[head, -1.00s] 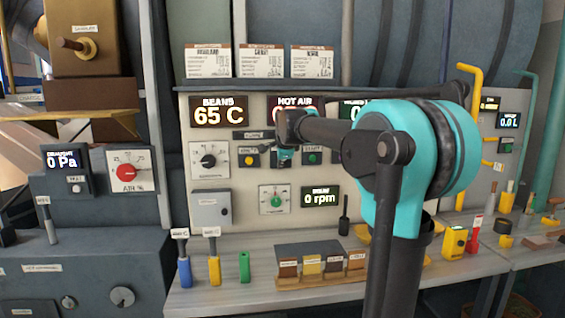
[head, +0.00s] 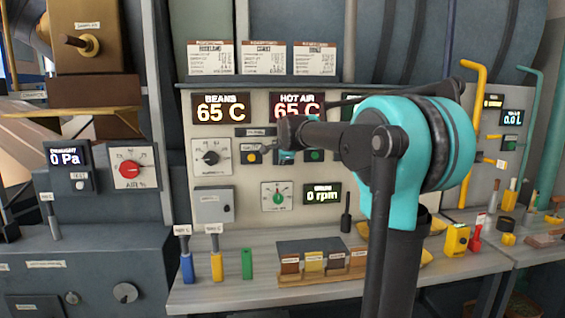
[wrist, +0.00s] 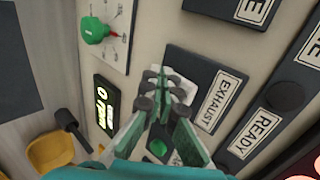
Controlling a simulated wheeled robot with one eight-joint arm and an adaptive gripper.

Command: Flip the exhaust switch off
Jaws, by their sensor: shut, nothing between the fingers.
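The exhaust switch panel is a dark plate (wrist: 232,77) with a white EXHAUST label (wrist: 215,100) in the wrist view. My gripper (wrist: 150,84) is shut and empty, its fingertips over the plate's edge beside the label. A pale piece shows behind the fingertips; I cannot tell whether it is part of the switch. The switch lever itself is hidden by the fingers, so its position does not show. In the head view my gripper (head: 286,157) is in front of the control panel, below the HOT AIR display (head: 297,108).
A green dial (wrist: 94,30) and a lit readout (wrist: 105,104) are left of the fingers in the wrist view. A READY label (wrist: 254,137) is to the right. Below the panel, several tools and a small box rack (head: 312,248) stand on the shelf.

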